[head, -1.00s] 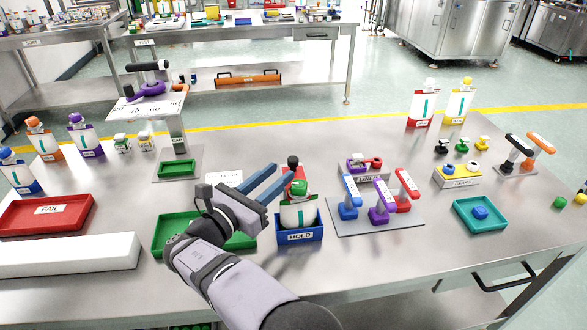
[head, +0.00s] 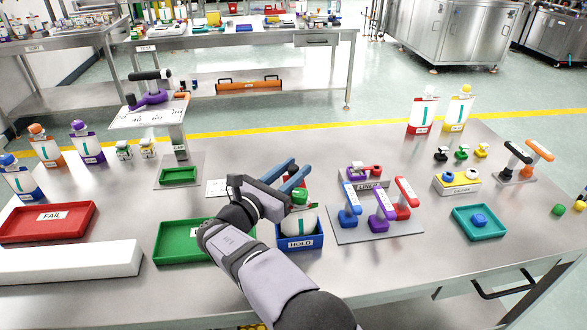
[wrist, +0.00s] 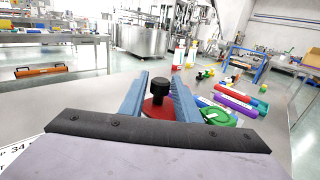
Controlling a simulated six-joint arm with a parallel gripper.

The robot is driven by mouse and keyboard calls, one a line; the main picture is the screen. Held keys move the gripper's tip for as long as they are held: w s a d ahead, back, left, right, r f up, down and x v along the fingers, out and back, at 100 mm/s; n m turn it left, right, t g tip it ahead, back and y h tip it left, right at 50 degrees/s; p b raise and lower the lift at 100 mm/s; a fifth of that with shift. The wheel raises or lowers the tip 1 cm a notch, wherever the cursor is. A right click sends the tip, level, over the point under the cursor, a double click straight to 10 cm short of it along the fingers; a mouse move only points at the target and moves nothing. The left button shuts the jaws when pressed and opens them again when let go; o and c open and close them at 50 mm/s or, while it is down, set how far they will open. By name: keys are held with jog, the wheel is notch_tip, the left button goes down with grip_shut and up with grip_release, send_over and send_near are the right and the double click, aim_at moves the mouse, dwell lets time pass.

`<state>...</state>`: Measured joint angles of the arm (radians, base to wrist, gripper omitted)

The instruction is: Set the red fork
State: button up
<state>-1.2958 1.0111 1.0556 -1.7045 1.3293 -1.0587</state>
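My gripper (head: 298,170) reaches to just behind the white bottle with the green cap (head: 299,197), which stands in the blue HOLD tray (head: 300,243). In the wrist view, a red piece with a black knob (wrist: 157,108), apparently the red fork, sits between my two blue fingers (wrist: 158,88). The fingers are apart, with a gap showing on either side of the knob. In the head view the red piece is mostly hidden by my gripper.
Green trays (head: 165,245) and a red FAIL tray (head: 45,222) lie at left. A grey plate (head: 375,232) with blue, purple and red handled pieces is at right. The table between stand and HOLD tray is mostly clear.

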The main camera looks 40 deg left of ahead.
jog(key=shift+c, duration=0.2)
grip_shut()
jog(key=shift+w+a+p, duration=0.45)
jog(key=shift+w+a, duration=0.85)
jog(key=shift+r, duration=0.15)
jog(key=shift+o, duration=0.2)
grip_release()
jog(key=shift+w+a, duration=0.1)
jog(key=shift+w, duration=0.05)
